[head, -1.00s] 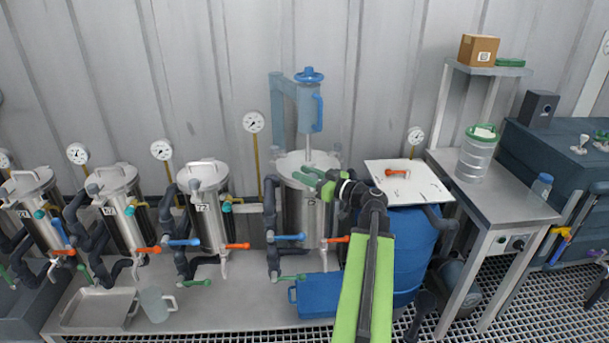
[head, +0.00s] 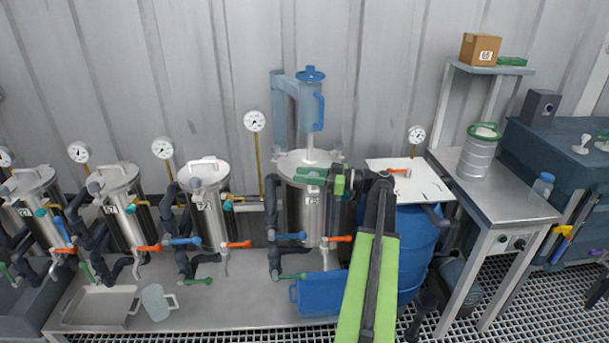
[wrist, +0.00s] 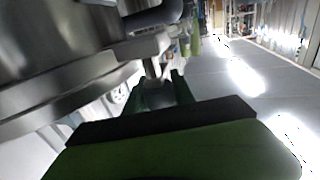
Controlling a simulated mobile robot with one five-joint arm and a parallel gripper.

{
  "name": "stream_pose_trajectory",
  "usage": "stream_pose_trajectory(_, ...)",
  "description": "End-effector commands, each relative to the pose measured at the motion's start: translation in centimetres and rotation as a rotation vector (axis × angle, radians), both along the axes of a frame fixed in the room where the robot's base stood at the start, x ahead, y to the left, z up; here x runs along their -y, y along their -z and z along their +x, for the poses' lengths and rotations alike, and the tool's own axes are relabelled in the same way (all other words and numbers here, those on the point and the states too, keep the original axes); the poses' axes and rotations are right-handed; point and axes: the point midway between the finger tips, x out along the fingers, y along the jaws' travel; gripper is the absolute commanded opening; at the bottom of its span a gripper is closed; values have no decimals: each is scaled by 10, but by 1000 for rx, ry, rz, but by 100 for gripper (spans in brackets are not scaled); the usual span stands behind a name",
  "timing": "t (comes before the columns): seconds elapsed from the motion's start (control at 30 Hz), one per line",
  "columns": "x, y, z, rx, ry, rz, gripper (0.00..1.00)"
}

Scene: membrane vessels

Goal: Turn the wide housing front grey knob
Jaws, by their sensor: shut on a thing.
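The wide housing (head: 304,215) is the large steel vessel in the middle of the head view, under a blue press-like column. My gripper (head: 308,176) is at the front of its lid rim, reaching in from the right. In the wrist view my gripper's dark green fingers (wrist: 160,94) are shut around a small grey knob (wrist: 153,69) that hangs from a steel lug on the housing's rim. The knob's lower part is between the fingers and partly hidden. In the head view the gripper hides the knob.
A white board with an orange-handled tool (head: 412,180) lies on a blue barrel (head: 415,250) right of the housing. Blue and orange valve handles (head: 338,239) stick out below. Narrower steel housings (head: 210,205) stand to the left. A blue container (head: 322,293) sits on the bench below.

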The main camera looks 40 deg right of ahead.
Motion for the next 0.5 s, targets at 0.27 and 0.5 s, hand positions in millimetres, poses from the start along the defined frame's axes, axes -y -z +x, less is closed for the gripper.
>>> stream_pose_trajectory(0.27, -1, 0, -1, 0, -80, 0, 0)
stream_pose_trajectory(0.5, -2, 0, -1, 0, -92, 0, 0)
